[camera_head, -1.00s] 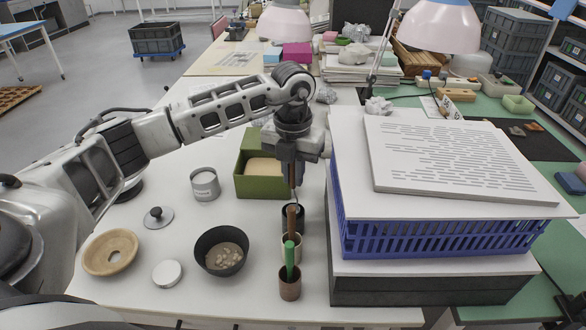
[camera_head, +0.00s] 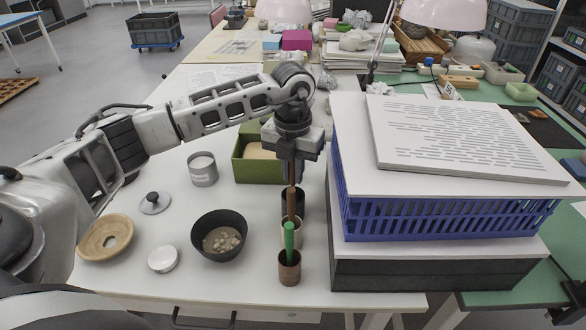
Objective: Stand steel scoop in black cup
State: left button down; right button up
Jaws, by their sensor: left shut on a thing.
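The black cup (camera_head: 284,208) stands upright at the back of a row of three cups on the white table. My left gripper (camera_head: 293,178) is right above the black cup's mouth, pointing down. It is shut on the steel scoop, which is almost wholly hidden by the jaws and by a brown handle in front. I cannot tell how far the scoop reaches into the cup. The brown handle (camera_head: 291,204) stands in the cream middle cup (camera_head: 297,240). A green handle (camera_head: 289,238) stands in the brown front cup (camera_head: 290,272). My right gripper is not in view.
A blue crate (camera_head: 440,218) with white boards on top stands close right of the cups. A green box (camera_head: 243,170) is behind left.

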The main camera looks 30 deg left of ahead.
pick_arm(q)
jog(key=c, duration=1.4)
grip_release()
jog(key=shift+o, duration=0.3)
jog(key=shift+r, duration=0.1)
notch_tip(320, 180, up, 16)
jog(key=shift+s, duration=0.1)
